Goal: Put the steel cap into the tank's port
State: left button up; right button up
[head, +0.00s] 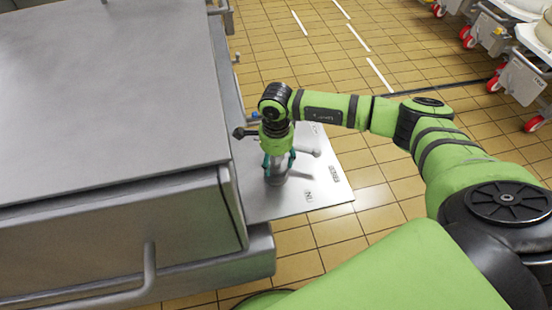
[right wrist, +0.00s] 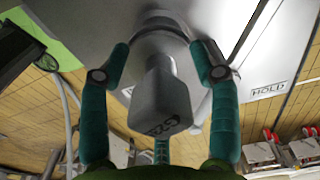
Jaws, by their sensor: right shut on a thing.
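My right gripper (head: 278,165) points down over the steel plate (head: 258,203) beside the large steel tank body (head: 110,80). Its teal fingers are shut on the grey steel cap (head: 275,179). In the right wrist view the fingers stand either side of the cap's blocky, lettered handle (right wrist: 157,95), and a round disc shows beyond it. I cannot tell whether the cap touches the plate or hangs just above it. I cannot make out the port for certain; the gripper and cap hide the surface beneath them. My left gripper is not in view.
A label reading HOLD (right wrist: 268,90) is on the plate. A bar with a dark knob (head: 239,133) shows by the gripper. A bent handle (head: 149,270) is on the tank's front. Wheeled units (head: 505,30) stand at upper right; tiled floor right of the plate is clear.

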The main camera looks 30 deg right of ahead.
jog(key=shift+f, duration=0.15)
jog(key=o, duration=1.4)
notch_tip(320, 180, up, 12)
jog(key=shift+r, duration=0.1)
